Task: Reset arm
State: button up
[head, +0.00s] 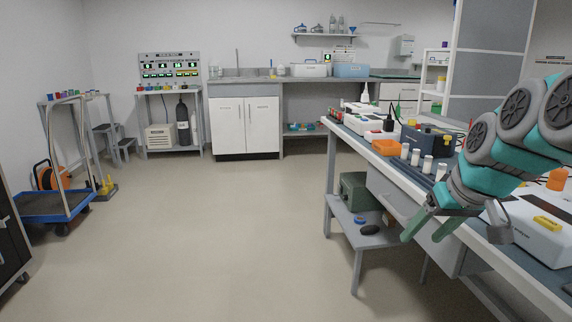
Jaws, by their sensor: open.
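My gripper (432,226) is at the right of the head view, at the end of my teal and grey arm. My arm is bent and reaches in from the right picture edge. It hides part of the bench top behind it.
The bench holds white bottles (415,158), an orange box (387,147), a dark blue device (428,139) and a white device (540,230). A low shelf (368,236) stands beneath. A blue cart (55,206) stands left. The middle floor is clear.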

jog(key=s+a+f+g, duration=0.3)
jog(key=s+a+f, duration=0.6)
jog(key=s+f, duration=0.15)
jog(key=s+f+g, duration=0.2)
jog(key=s+f, duration=0.2)
jog(key=s, duration=0.4)
jog(key=s+a+f+g+h+p, duration=0.1)
jog(key=s+f+g, duration=0.1)
jog(key=s+f, duration=0.3)
jog(key=s, duration=0.3)
jog(key=shift+a+m+h, duration=0.25)
jog(key=shift+m+h, duration=0.05)
